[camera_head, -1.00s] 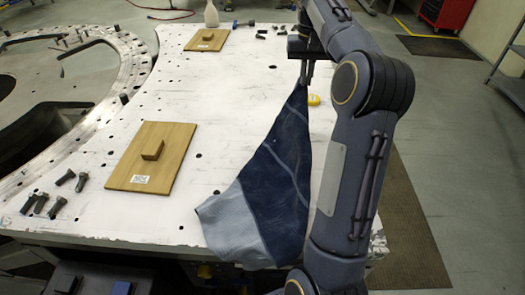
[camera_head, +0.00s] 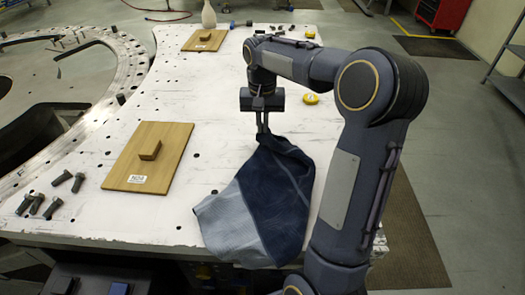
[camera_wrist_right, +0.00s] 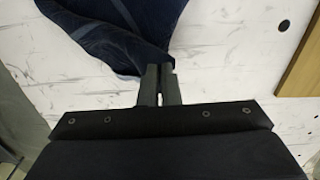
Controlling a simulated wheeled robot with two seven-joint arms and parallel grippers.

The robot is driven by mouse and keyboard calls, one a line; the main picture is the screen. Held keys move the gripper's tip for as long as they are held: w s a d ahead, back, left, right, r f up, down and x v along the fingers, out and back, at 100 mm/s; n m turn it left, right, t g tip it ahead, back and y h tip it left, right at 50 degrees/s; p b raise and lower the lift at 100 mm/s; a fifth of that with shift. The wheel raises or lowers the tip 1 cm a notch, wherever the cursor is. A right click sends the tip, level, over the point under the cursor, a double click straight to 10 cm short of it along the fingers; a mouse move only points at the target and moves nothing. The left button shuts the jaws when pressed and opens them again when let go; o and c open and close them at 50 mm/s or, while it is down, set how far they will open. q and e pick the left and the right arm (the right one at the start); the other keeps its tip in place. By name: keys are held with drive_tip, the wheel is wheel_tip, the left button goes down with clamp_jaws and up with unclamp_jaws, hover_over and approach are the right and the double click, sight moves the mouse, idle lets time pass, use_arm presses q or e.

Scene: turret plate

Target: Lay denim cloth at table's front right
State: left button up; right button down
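The denim cloth (camera_head: 278,200) lies at the front right of the white table (camera_head: 110,215), dark blue with a paler light-blue part at its left. Its lower end reaches the front edge and seems to hang over it. My right gripper (camera_head: 263,128) points down at the cloth's far corner, its fingers nearly together with the cloth's tip between them. In the right wrist view the fingers (camera_wrist_right: 159,78) meet the edge of the cloth (camera_wrist_right: 120,30). My left gripper is not in view.
Another board (camera_head: 205,40), a pale bottle (camera_head: 208,14) and a yellow round item (camera_head: 311,99) are farther back. The middle of the table is clear.

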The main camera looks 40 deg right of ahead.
drive_tip(key=shift+f, duration=0.7)
drive_tip(key=c, duration=0.9)
unclamp_jaws()
wheel_tip(320, 180, up, 8)
drive_tip(key=shift+f, duration=0.1)
